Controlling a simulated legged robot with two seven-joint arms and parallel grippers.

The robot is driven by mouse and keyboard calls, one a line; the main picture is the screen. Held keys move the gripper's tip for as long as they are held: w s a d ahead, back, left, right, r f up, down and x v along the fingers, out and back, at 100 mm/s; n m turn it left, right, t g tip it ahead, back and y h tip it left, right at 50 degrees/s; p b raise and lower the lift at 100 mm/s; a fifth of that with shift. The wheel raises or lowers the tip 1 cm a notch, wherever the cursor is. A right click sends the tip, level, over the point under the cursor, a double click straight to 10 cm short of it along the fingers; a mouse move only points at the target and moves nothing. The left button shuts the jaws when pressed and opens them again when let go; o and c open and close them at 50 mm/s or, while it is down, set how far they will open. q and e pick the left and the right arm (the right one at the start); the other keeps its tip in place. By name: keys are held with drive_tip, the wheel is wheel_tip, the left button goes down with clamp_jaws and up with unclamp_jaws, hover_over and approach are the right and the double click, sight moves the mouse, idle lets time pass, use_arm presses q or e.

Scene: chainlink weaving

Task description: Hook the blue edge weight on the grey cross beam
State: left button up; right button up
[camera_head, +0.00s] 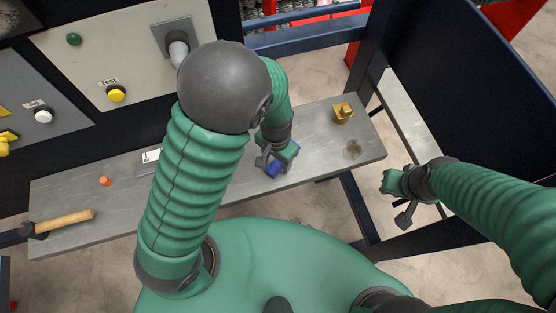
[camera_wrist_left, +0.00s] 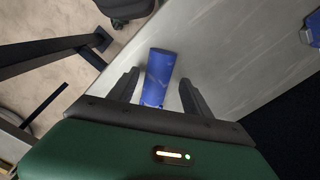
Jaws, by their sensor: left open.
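The blue edge weight (camera_head: 274,169) lies on the grey tabletop near its front edge, under my left gripper (camera_head: 268,158). In the left wrist view the blue weight (camera_wrist_left: 158,78) sits between the two dark fingers of my left gripper (camera_wrist_left: 160,80), with a gap on each side. The left gripper is open. My right gripper (camera_head: 400,196) is apart from the table, at its right; its finger gap is unclear. A grey beam (camera_head: 408,115) runs beyond the table's right end; I cannot tell if it is the cross beam.
On the grey table (camera_head: 225,183) are a brass block (camera_head: 342,113), an orange piece (camera_head: 105,181) and a wooden-handled hammer (camera_head: 62,221). A button panel (camera_head: 120,50) stands behind. Dark frame posts (camera_head: 357,205) stand at the right. The table's right part is mostly free.

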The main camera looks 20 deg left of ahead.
use_arm(q)
drive_tip(key=shift+w+d+f, duration=0.1)
drive_tip(key=shift+w+f, duration=0.05)
drive_tip(key=shift+f, duration=0.3)
drive_tip(key=shift+d, duration=0.15)
drive_tip(key=shift+s+d+r, duration=0.15)
drive_tip(key=shift+s, duration=0.1)
drive_tip(key=c, duration=0.4)
drive_tip(key=shift+a, duration=0.2)
clamp_jaws()
